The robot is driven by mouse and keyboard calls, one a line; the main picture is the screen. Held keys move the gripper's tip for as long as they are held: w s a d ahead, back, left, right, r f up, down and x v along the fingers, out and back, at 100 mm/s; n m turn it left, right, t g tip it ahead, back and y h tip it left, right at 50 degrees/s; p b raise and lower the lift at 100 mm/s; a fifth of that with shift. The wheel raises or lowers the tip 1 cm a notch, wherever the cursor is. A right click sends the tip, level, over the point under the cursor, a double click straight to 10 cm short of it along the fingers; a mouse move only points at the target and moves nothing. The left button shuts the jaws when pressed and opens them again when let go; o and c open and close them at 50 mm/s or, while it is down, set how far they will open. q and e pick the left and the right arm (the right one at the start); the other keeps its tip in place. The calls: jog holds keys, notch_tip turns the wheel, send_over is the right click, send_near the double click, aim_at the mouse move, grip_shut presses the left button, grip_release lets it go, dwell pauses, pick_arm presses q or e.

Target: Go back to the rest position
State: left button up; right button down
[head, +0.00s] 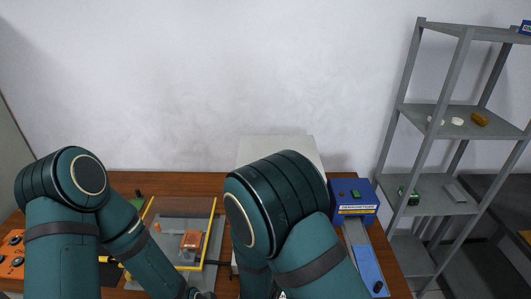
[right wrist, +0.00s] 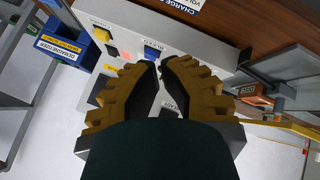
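My left arm bends down over the left of the table in the head view. Its gripper (head: 196,293) shows only in part at the bottom edge, and its fingers are too cut off to read. My right arm rises in the middle of the head view and hides its own gripper. In the right wrist view, the right gripper (right wrist: 160,63) has its yellow-ridged fingers brought together at the tips. I see nothing held between them. It is over a grey panel (right wrist: 205,57) with coloured buttons.
On the brown table (head: 174,184) stand a yellow-edged clear guard (head: 212,214) around an orange block (head: 190,243), an orange control box (head: 12,250) and a blue demagnetizer (head: 353,206). A grey shelf (head: 455,130) stands right. The space above the table is clear.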

pick_arm(q)
notch_tip(320, 180, down, 11)
jog(key=b, duration=0.9)
jog(key=shift+w+d+r, duration=0.15)
jog(key=shift+d+r, duration=0.05)
jog(key=shift+d, duration=0.15)
pick_arm(e)
jog(key=s+d+f+m+g+y, duration=0.3)
jog(key=s+d+f, duration=0.1)
jog(key=f, duration=0.3)
jog(key=s+d+f+m+g+y, duration=0.3)
jog(key=s+d+f, duration=0.1)
jog(key=f, duration=0.4)
jog(key=shift+s+d+m, duration=0.25)
jog(key=shift+s+m, duration=0.05)
jog(key=shift+s, duration=0.4)
